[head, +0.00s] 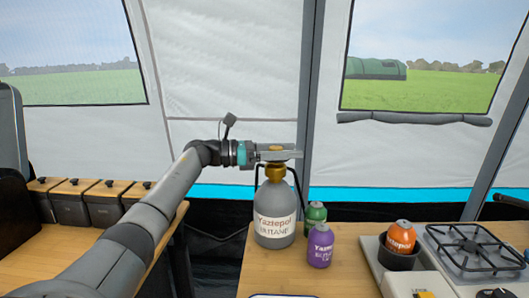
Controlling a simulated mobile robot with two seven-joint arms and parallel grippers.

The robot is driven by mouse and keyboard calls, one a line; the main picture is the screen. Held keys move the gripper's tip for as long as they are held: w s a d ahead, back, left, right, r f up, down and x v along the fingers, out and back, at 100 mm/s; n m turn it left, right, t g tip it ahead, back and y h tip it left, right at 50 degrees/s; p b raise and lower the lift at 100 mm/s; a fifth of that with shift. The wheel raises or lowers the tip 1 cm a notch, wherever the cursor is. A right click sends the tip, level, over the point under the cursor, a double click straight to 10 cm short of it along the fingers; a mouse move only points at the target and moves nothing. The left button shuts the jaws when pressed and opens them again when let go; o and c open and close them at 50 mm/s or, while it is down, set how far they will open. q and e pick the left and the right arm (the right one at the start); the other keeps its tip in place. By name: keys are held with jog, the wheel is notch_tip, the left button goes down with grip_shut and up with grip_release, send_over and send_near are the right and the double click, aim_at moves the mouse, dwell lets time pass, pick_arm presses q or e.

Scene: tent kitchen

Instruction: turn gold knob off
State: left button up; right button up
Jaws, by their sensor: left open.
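The gold knob (276,172) sits on top of a grey gas bottle (274,205) with a white label, standing upright on the wooden table. My left gripper (284,154) is at the top of the bottle, over the knob. Its jaws are open, and a gold part shows between or behind them. I cannot tell whether the fingers touch the knob. My right gripper is not in view.
A green canister (316,214) and a purple canister (320,246) stand just right of the bottle. An orange canister (401,237) sits in a dark holder beside a gas stove (473,248). Dark boxes with wooden lids (108,202) stand on the left counter.

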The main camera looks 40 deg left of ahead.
pick_arm(q)
jog(key=v, duration=1.4)
jog(key=shift+s+a, duration=0.25)
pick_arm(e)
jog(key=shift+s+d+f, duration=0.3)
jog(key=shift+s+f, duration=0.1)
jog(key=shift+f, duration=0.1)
